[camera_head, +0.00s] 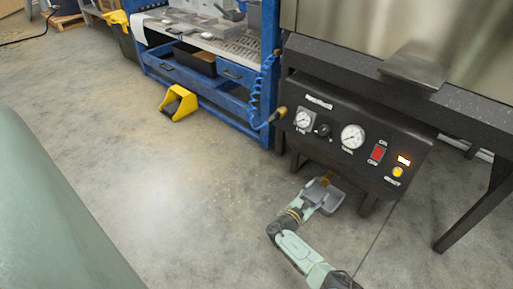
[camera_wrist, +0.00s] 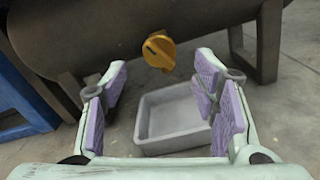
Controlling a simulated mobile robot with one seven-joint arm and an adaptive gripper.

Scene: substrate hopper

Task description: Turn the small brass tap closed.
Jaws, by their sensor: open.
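The small brass tap (camera_wrist: 158,50) sticks out from the underside of a dark rounded tank in the wrist view. Its handle has a dark slot-like mark. In the head view the tap (camera_head: 326,181) is a small yellowish spot below the black panel. My gripper (camera_wrist: 162,76) is open, with purple pads on either side. The tap is beyond the fingertips, roughly centred between them, and nothing is between the pads. In the head view my gripper (camera_head: 316,190) is low at the panel's foot, partly overlapping the tray.
A grey shallow tray (camera_wrist: 172,118) sits on the floor below the tap. Dark legs (camera_wrist: 268,42) support the tank. The black panel (camera_head: 350,135) carries gauges and buttons. A blue bench (camera_head: 205,95) and a yellow wedge (camera_head: 178,103) stand left.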

